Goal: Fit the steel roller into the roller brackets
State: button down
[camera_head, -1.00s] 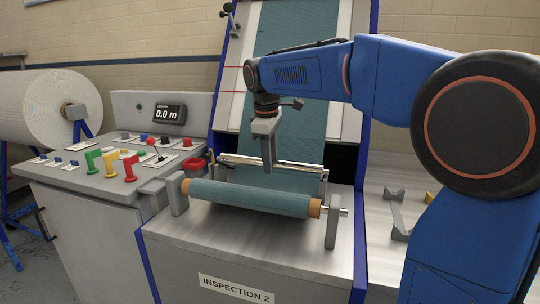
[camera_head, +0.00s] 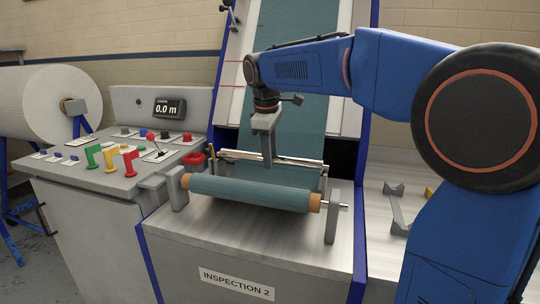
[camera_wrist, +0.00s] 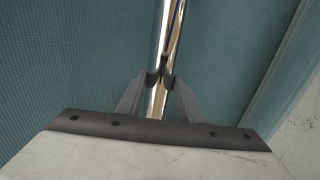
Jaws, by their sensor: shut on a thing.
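The steel roller (camera_head: 295,161) is a thin, shiny bar lying across the blue-green cloth, just behind the large cloth roll (camera_head: 250,193). My gripper (camera_head: 267,163) points down and is shut on the roller near its middle. In the wrist view the fingers (camera_wrist: 160,80) close around the shiny roller (camera_wrist: 168,35), with cloth on both sides. Small grey supports show near the roller's right end (camera_head: 324,178). I cannot tell whether they are the roller brackets or whether the roller ends touch or sit in them.
The cloth roll's shaft rests between grey uprights, the right one (camera_head: 332,217) standing tall. A control panel (camera_head: 120,160) with coloured handles is at the left. A grey cradle (camera_head: 397,210) lies on the right-hand bench.

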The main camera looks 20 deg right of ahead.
jog(key=shift+f, duration=1.5)
dwell(0.7)
jog(key=c, duration=1.2)
grip_release()
jog(key=shift+o, duration=0.2)
notch_tip(320, 180, up, 17)
jog(key=s+a, duration=0.2)
jog(key=s, duration=0.1)
